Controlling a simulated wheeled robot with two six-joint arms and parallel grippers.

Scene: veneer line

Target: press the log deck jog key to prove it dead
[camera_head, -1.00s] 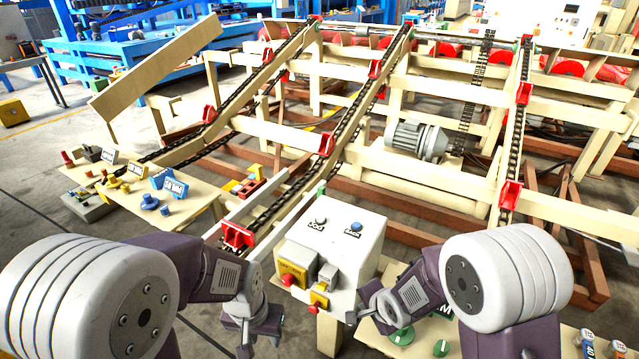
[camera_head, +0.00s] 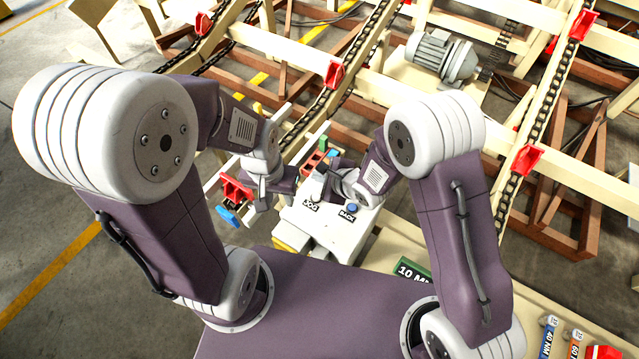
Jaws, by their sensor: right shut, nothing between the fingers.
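The pale control box (camera_head: 335,236) stands below the middle of the view, with a JOG label (camera_head: 311,203) and a BACK label (camera_head: 347,216) on its top. The blue key (camera_head: 352,208) by the BACK label shows clearly. The jog key itself is mostly hidden by my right gripper (camera_head: 321,184), which is shut and empty right at the JOG label; I cannot tell whether it touches the key. My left gripper (camera_head: 272,202) hangs at the box's left edge; its fingers are too unclear to tell open from shut.
The log deck's chain rails with red stops (camera_head: 335,75) and a grey motor (camera_head: 441,57) lie beyond the box. A green 10 M-marked plate (camera_head: 412,270) and small labelled cylinders (camera_head: 549,335) lie on the cream table to the right. Floor is open at left.

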